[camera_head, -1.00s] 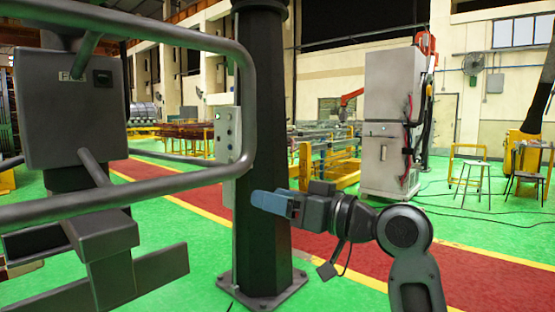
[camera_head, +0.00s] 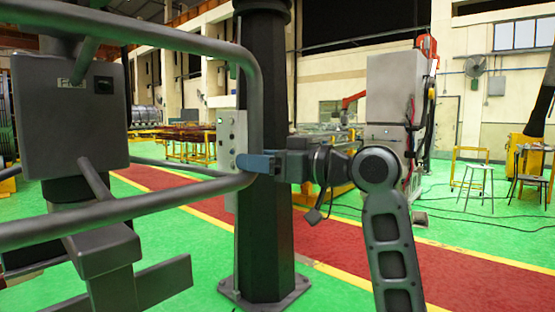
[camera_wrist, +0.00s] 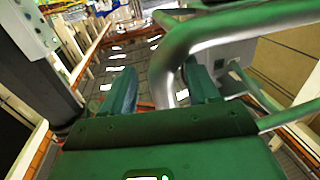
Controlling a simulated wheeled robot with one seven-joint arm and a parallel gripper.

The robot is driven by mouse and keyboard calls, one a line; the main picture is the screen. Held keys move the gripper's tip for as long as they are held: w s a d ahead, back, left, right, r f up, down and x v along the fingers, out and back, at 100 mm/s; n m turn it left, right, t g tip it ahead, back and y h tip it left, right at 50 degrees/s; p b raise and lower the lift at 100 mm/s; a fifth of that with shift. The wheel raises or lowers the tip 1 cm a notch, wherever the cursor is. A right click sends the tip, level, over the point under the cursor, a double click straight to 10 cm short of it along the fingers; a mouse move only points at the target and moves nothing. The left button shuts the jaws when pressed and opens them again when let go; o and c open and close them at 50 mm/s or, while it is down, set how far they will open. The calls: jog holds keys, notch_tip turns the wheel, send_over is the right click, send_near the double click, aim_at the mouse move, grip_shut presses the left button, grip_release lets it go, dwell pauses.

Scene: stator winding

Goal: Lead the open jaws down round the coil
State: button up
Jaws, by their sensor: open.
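The coil (camera_head: 252,100) is a large loop of thick dark grey tube with rounded corners, in the left half of the head view. My gripper (camera_head: 257,163) reaches in from the right, about level, with its blue jaw at the coil's lower right bend. In the wrist view my gripper (camera_wrist: 160,90) has its two jaws wide apart. The coil's tube (camera_wrist: 172,60) bends down between them and nearer the right jaw. The jaws hold nothing. I cannot tell whether either jaw touches the tube.
A dark column (camera_head: 263,225) stands behind my gripper, with a pale control box (camera_head: 229,140) on its side. A grey box (camera_head: 70,115) on a stand is at the left, within the loop in the picture. Green floor (camera_head: 340,290) is open at the lower right.

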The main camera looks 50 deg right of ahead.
jog(key=shift+w+a, duration=0.15)
jog(key=shift+w, duration=0.35)
grip_shut()
dwell(1.1)
dwell(0.6)
dwell(1.4)
